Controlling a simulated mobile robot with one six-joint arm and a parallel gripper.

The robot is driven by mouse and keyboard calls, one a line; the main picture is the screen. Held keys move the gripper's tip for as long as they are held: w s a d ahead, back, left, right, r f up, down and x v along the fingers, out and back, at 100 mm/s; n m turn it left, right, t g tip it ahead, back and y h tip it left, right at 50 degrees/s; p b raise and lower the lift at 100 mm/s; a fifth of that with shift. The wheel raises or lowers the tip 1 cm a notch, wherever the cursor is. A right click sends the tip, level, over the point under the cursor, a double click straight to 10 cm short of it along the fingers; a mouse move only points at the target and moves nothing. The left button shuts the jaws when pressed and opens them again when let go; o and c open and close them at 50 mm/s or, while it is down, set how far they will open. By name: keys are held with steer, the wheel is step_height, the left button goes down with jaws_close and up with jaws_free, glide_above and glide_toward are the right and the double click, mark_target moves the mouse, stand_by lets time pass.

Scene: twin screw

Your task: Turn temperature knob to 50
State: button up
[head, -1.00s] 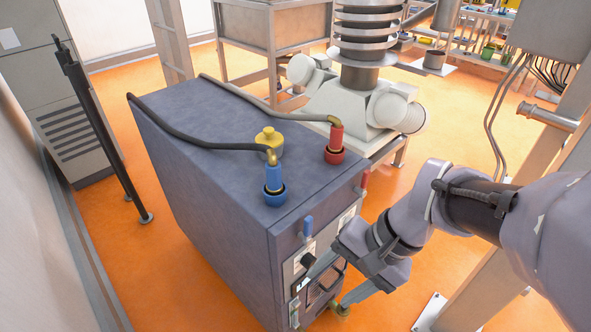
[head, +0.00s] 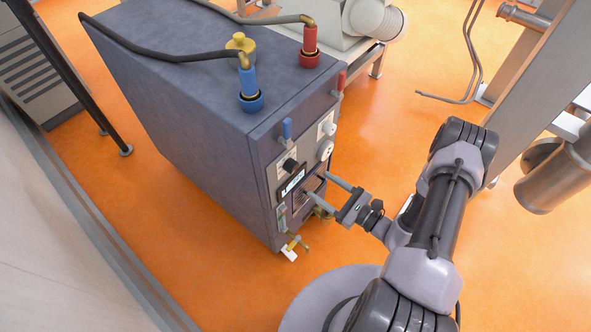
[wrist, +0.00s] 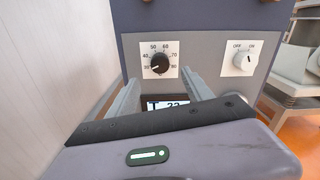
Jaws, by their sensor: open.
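The black temperature knob (wrist: 158,62) sits on a white plate with a printed scale including 50 and 60, in the upper middle of the wrist view. It also shows on the front panel of the grey-blue cabinet in the head view (head: 290,166). Its pointer direction is too small to read surely. My gripper (wrist: 161,78) is open and empty, its fingers pointing at the panel, with their tips just below and either side of the knob in the wrist view. In the head view my gripper (head: 325,188) is to the right of the knob and lower.
A white OFF/ON knob (wrist: 240,60) is right of the temperature knob. A small display (wrist: 172,104) lies below, partly hidden by my gripper. Blue (head: 287,130) and red (head: 340,83) valve handles stick out above the panel. Orange floor is clear in front.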

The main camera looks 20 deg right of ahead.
mark_target(295, 168)
steer(key=b+x, duration=0.1)
steer(key=x, duration=0.9)
steer(key=shift+w+a+b, duration=0.15)
steer(key=shift+b, duration=0.25)
jaws_close()
